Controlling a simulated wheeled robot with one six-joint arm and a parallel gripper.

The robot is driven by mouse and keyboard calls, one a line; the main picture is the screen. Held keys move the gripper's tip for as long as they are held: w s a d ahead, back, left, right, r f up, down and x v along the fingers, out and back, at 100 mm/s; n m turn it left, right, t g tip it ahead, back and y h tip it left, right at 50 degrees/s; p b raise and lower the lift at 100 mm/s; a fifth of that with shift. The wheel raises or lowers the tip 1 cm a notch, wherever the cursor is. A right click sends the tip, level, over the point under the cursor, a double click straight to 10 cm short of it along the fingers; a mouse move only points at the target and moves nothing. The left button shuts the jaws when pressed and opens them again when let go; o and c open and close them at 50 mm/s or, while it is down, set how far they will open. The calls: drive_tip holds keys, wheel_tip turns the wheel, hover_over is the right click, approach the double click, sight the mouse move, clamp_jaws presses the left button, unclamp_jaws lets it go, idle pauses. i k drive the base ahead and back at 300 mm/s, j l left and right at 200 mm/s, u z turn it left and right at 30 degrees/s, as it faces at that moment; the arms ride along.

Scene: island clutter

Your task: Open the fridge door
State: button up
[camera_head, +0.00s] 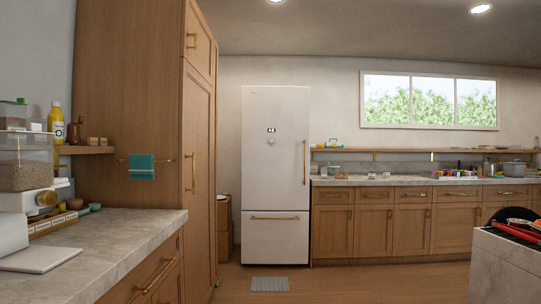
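The fridge (275,175) is tall and white and stands against the back wall, a little right of the picture's middle. Its large upper door (270,150) looks shut, with a vertical brass handle (304,162) on the right side. A lower drawer (275,240) with a horizontal brass handle (275,217) also looks shut. The fridge is across the room from the camera. My gripper is not in this view.
A grey mat (269,284) lies on the wooden floor before the fridge. A cluttered counter (100,245) and tall wooden cabinet (199,150) stand on the left. Base cabinets (375,229) run right of the fridge. An island (500,268) is at the lower right. The middle floor looks clear.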

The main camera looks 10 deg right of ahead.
sight(276, 177)
drive_tip(key=z, duration=0.1)
drive_tip(key=i+z, duration=0.2)
drive_tip(key=i, duration=4)
drive_tip(key=i+u, duration=0.1)
drive_tip(key=i, duration=0.7)
drive_tip(key=i+l+u, duration=0.1)
drive_tip(key=i, duration=0.65)
drive_tip(key=i+u, duration=0.3)
drive_tip(key=k+l, duration=0.05)
drive_tip(key=k, duration=0.05)
